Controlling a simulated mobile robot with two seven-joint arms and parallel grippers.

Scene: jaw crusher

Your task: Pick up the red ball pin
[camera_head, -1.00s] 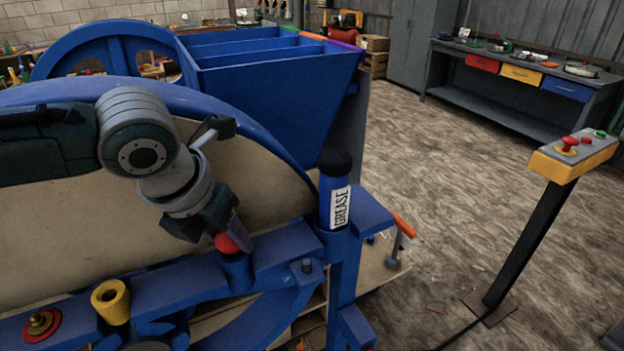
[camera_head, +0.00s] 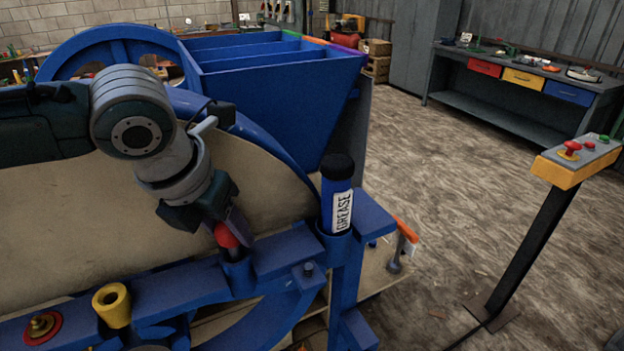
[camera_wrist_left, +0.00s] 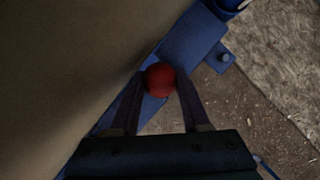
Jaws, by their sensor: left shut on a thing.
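The red ball pin (camera_head: 227,236) shows its round red head just above a blue cup-like holder (camera_head: 238,272) on the crusher's blue frame. A short dark stretch shows between the ball and the holder. My left gripper (camera_head: 235,229) comes down at a tilt from the upper left and is shut on the red ball. In the left wrist view the red ball (camera_wrist_left: 160,80) sits between the two fingertips (camera_wrist_left: 160,83), over the blue frame. Whether the pin's lower end is still inside the holder cannot be told. My right gripper is not in view.
A blue grease tube (camera_head: 337,195) stands upright right of the gripper. A yellow cup (camera_head: 112,304) and a red-and-brass fitting (camera_head: 42,328) sit on the frame to the left. The blue hopper (camera_head: 275,95) rises behind. A control post (camera_head: 560,168) stands right, with open floor between.

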